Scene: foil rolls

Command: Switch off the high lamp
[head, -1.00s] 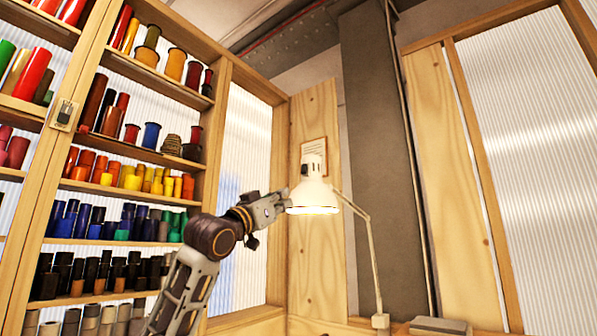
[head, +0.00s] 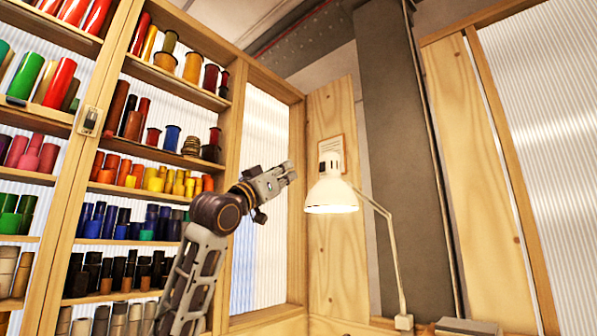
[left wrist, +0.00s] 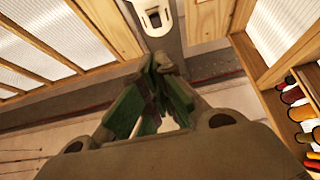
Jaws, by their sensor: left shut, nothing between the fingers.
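The high lamp (head: 331,194) has a cream bell-shaped shade on a thin jointed arm. A small dark mark, perhaps its switch, shows on the neck. The underside of the shade looks bright and warm, as if lit. My left gripper (head: 290,172) is shut and empty, just left of the lamp's neck, with a small gap between them in the picture. In the left wrist view the lamp (left wrist: 150,14) shows at the top, beyond the closed fingertips (left wrist: 160,65). My right gripper is not in view.
A wooden shelf (head: 165,152) full of coloured rolls and spools stands at the left. A wooden panel (head: 335,265) and a grey column (head: 400,150) are behind the lamp. The lamp's base (head: 403,322) stands low at the right.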

